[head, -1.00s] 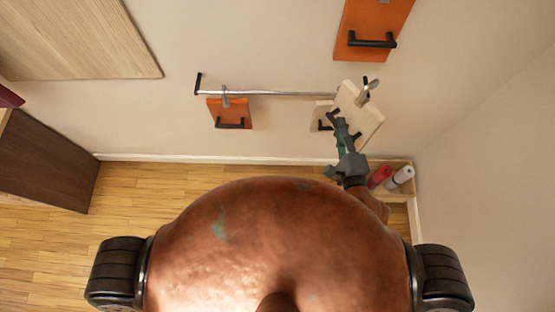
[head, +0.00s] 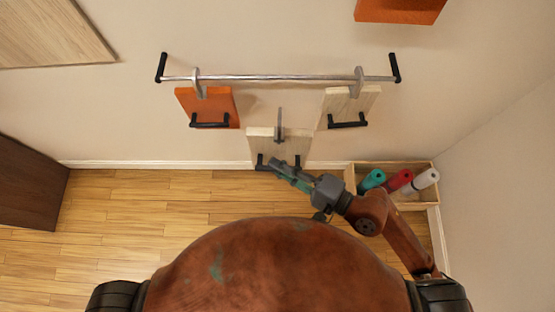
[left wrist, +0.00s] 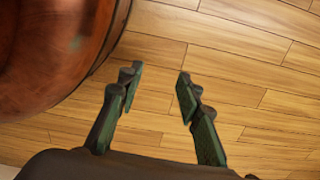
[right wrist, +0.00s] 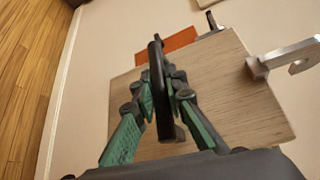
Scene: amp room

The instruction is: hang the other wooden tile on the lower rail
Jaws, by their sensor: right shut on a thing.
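My right gripper (head: 290,172) is shut on the black handle (right wrist: 160,90) of a pale wooden tile (head: 277,146). The tile also fills much of the right wrist view (right wrist: 235,95). Its grey hook (head: 280,122) points up, below and apart from the metal lower rail (head: 270,77) in the head view. A second wooden tile (head: 350,103) hangs near the rail's right end. An orange tile (head: 208,102) hangs near its left end. My left gripper (left wrist: 155,85) is open and empty above the floor; the head view does not show it.
The rail's middle is bare between the two hung tiles. Another orange tile (head: 400,10) is on the wall at the upper right. A wooden box (head: 405,197) with colored rolls stands on the floor at the right. A dark cabinet (head: 30,185) is at the left.

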